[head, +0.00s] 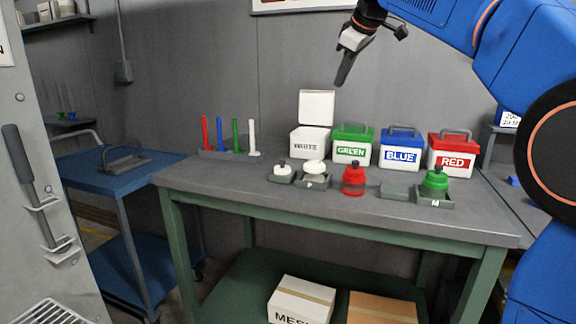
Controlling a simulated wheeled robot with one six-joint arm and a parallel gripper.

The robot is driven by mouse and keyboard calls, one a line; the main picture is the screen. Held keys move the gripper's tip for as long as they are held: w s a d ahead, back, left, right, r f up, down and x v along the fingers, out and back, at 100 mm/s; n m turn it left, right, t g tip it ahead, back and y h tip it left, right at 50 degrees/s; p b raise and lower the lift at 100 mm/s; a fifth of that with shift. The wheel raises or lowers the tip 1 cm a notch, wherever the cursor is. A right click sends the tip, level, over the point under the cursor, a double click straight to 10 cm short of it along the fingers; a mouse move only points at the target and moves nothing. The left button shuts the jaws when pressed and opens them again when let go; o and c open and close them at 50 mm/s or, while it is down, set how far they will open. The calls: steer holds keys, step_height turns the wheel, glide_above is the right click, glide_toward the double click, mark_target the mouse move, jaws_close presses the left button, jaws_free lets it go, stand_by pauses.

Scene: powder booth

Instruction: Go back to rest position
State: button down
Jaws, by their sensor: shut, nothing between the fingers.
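My gripper (345,68) hangs at the end of the blue arm, in the air above the back of the table. Its fingers are together and point down, with nothing seen between them. It is above and to the right of the raised lid of the white box (310,143), apart from everything. The table (220,179) has a grey top and a green frame.
Lidded boxes marked green (352,145), blue (400,149) and red (452,154) stand at the back. A red pot (353,181), a green pot (435,182) and white pieces sit in front. A blue cart (110,165) stands left.

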steer(key=s+d+f+m+g+h, duration=0.1)
steer(key=s+d+f+m, duration=0.3)
steer(key=s+f, duration=0.6)
steer(key=s+d+f+m, duration=0.2)
steer(key=s+d+f, duration=0.5)
steer(key=s, duration=0.5)
steer(key=s+d+f+m, duration=0.1)
steer(key=s+f+m, duration=0.1)
steer(key=s+f, duration=0.8)
steer(key=s+d+f+m+g+h, duration=0.1)
steer(key=s+d+f+m, duration=0.1)
steer(key=s+f, duration=0.9)
step_height(320, 180, down, 6)
steer(key=shift+s+r+m, duration=0.1)
steer(key=shift+s+m, duration=0.05)
steer(key=shift+m, duration=0.65)
